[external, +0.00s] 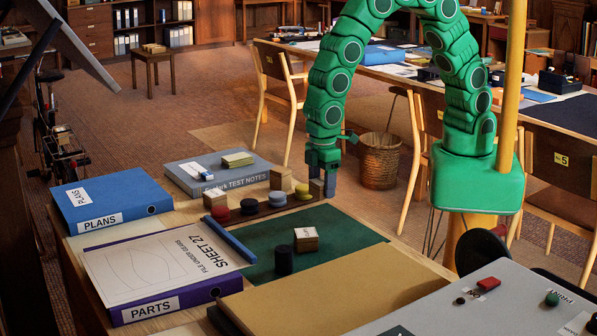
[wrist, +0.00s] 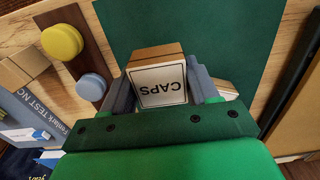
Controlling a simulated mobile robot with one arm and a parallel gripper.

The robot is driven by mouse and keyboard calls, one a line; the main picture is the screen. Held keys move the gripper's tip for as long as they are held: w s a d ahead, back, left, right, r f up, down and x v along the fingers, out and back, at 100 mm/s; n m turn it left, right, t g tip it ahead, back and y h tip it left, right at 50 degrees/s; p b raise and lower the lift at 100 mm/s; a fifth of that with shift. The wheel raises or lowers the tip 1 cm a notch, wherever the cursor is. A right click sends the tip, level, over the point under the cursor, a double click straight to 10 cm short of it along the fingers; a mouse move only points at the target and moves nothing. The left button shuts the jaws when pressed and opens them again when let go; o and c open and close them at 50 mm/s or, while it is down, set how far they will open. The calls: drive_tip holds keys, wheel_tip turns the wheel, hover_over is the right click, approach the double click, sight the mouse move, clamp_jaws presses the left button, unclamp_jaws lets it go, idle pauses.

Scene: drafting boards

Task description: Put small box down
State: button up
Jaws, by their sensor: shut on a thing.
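My gripper (external: 324,186) is near the far edge of the table, beside the right end of a dark wooden strip (external: 250,212). The held box has tan wooden sides and sits between the two grey-blue fingers, over or near the edge of a green mat (wrist: 190,30). In the external view the fingers mostly hide it. I cannot tell how high it is above the table.
A labelled box (external: 306,240) and a black cylinder (external: 284,261) stand on the green mat (external: 345,228). Coloured round pieces, including a yellow one (wrist: 62,41), sit on the strip. A blue bar (external: 229,240) and binders (external: 112,203) lie left. Bare mat shows on the right.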

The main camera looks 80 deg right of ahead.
hover_over(310, 223)
drive_tip(key=shift+a+f, duration=0.15)
drive_tip(key=shift+f, duration=3.5)
drive_tip(key=shift+f, duration=0.15)
drive_tip(key=o, duration=1.1)
drive_tip(key=shift+r, duration=0.2)
drive_tip(key=shift+r, duration=5.95)
